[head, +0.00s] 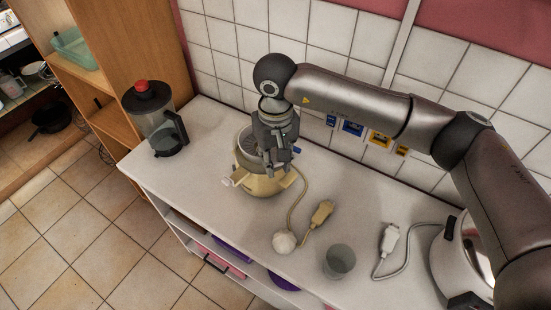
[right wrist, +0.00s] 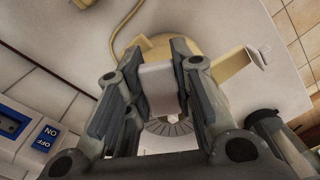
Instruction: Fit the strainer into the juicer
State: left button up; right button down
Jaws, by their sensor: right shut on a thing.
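The juicer (head: 258,186) is a squat cream appliance with side spouts, standing on the white counter near the wall. It also shows in the right wrist view (right wrist: 207,88), behind the fingers. My right gripper (head: 277,165) is over the juicer, pointing down. In the right wrist view its fingers (right wrist: 160,90) are closed on a pale grey piece. I take this as part of the strainer (right wrist: 158,76); a ribbed grey disc shows just below it. A grey round part shows at the juicer's top, left of the gripper; how deep the strainer sits is hidden. My left gripper is not in view.
A blender jug (head: 158,125) with a red knob stands at the counter's left end. A cord runs from the juicer to a beige plug (head: 322,212). A white round object (head: 284,242), a grey cup (head: 339,261) and a shiny pot (head: 462,258) stand toward the front and right.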

jog(key=shift+f+b, duration=0.2)
jog(key=shift+b, duration=0.1)
jog(key=shift+r, duration=0.65)
jog(key=shift+r+p, duration=0.75)
jog(key=shift+r, duration=2.1)
jog(key=s+d+f+m+b, duration=0.1)
jog(key=s+d+f+m, duration=0.1)
jog(key=s+d, duration=0.3)
jog(key=s+d+f+m+b, duration=0.2)
jog(key=s+d+f, duration=0.2)
jog(key=d, duration=0.8)
jog(key=s, duration=0.2)
jog(key=shift+s+f, duration=0.2)
jog(key=shift+s, duration=0.1)
